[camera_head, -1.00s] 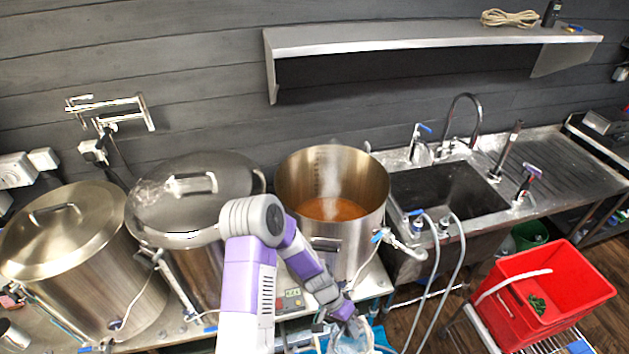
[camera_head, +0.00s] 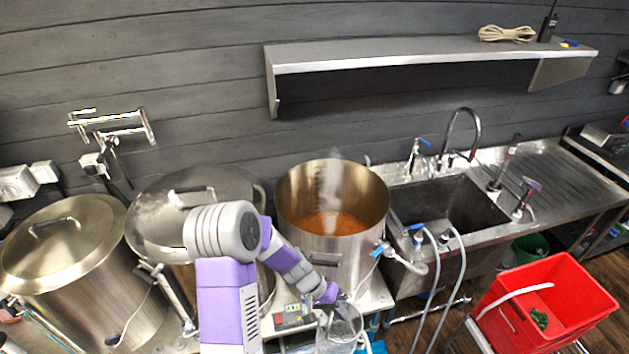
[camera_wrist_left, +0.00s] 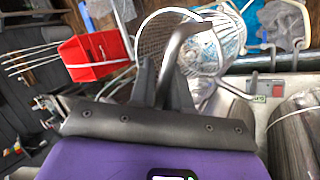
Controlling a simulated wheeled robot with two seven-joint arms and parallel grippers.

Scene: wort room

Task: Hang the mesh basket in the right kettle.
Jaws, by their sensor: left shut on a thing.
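The right kettle (camera_head: 345,245) stands open, with amber liquid inside and steam rising. My left gripper (camera_head: 330,297) is below and in front of it, outside its rim. The mesh basket (camera_head: 342,328) hangs under that gripper, low at the bottom edge of the head view and partly cut off. My right gripper is not in view.
Two lidded kettles (camera_head: 75,260) stand to the left. A sink (camera_head: 455,205) with hoses is to the right of the open kettle. A red crate (camera_head: 550,300) stands at the lower right. A wall shelf (camera_head: 420,55) runs above.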

